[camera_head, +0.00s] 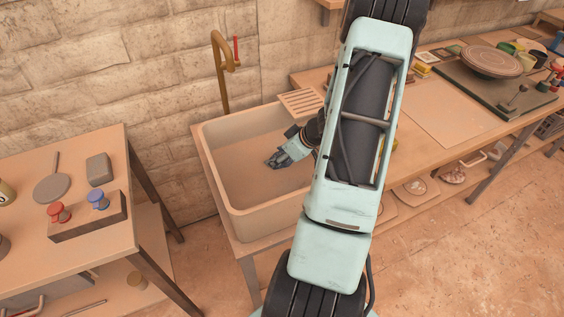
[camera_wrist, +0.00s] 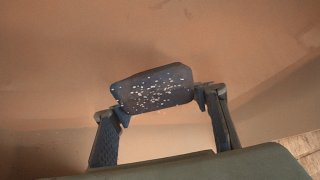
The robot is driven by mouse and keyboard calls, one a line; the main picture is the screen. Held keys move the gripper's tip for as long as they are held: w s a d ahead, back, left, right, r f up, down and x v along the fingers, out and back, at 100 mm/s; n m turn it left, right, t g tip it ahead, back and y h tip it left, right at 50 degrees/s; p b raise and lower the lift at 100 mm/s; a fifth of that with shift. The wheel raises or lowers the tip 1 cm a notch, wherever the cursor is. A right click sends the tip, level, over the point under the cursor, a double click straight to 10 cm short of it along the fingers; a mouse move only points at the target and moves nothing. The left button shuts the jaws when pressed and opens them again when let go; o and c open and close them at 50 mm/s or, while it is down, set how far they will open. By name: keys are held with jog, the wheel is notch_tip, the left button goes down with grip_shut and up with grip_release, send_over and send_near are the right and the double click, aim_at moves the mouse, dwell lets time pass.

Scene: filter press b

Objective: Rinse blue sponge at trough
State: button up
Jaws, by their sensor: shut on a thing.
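The blue sponge (camera_wrist: 152,89) is dark blue with many pale specks. In the wrist view it sits between the two fingertips of my gripper (camera_wrist: 160,103), which is shut on it. In the head view my gripper (camera_head: 276,160) is inside the beige trough (camera_head: 228,200), near its right side; I cannot make out the sponge clearly there. The trough's smooth inner surface (camera_wrist: 60,60) fills the wrist view behind the sponge. I cannot tell whether the sponge touches it. A brass tap (camera_head: 220,72) with a red handle stands behind the trough.
A slatted board (camera_head: 300,101) lies at the trough's back right corner. A left table (camera_head: 95,150) holds a pan, a grey block and red and blue knobs. The right bench (camera_head: 440,110) carries a round plate and small items. The brick wall is close behind.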

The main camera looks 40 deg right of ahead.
notch_tip(320, 180, up, 18)
jog(key=p, duration=1)
jog(key=shift+r, duration=0.25)
dwell(0.6)
dwell(2.0)
jog(key=shift+r, duration=2)
